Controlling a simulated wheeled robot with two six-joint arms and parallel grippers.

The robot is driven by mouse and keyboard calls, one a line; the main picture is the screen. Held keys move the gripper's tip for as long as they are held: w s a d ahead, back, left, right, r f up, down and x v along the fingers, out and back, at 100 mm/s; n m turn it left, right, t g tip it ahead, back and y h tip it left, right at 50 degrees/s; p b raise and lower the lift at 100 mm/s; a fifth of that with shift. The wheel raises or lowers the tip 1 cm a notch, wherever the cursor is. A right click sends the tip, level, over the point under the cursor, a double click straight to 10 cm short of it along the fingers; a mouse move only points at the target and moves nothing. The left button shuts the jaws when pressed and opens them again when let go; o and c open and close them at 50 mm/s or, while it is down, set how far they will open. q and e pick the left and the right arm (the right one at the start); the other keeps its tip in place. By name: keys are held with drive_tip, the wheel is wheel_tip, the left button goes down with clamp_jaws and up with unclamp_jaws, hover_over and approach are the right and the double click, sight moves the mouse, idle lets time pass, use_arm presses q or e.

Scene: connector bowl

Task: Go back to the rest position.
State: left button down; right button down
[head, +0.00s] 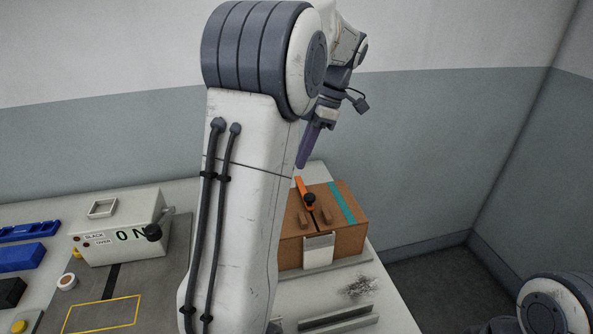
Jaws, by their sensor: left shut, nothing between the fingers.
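My left arm rises through the middle of the head view, and its gripper (303,157) hangs beyond it with purple fingers pointing down. The fingers are shut and empty, in front of the grey wall in the picture and just above a brown box (345,240). I see no contact between them and the box. The arm hides part of the table and the left side of the box. Only a joint of my right arm shows at the bottom right corner; its gripper is out of view.
The brown box carries an orange lever (305,192) and a teal stripe. A grey rail (338,319) lies near the front. The floor at the right is clear.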

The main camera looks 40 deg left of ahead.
use_arm(q)
drive_tip(key=shift+r, duration=0.25)
drive_tip(key=shift+d, duration=0.15)
drive_tip(key=s+d+f+m+t+h, duration=0.1)
drive_tip(key=s+d+f+m, duration=0.15)
drive_tip(key=d+m, duration=0.7)
drive_tip(key=s+d+f+m+t, duration=0.1)
drive_tip(key=s+d+f+m, duration=0.15)
drive_tip(key=d+m, duration=0.7)
drive_tip(key=s+d+f+m+h, duration=0.1)
drive_tip(key=s+d+f+m, duration=0.2)
drive_tip(key=s+m, duration=0.5)
drive_tip(key=s+d+f+m+t+h, duration=0.1)
drive_tip(key=s+d+f+m, duration=0.2)
drive_tip(key=s+d+m, duration=0.3)
drive_tip(key=shift+s+d+f+m, duration=0.2)
drive_tip(key=shift+s+m, duration=0.65)
drive_tip(key=shift+m, duration=0.75)
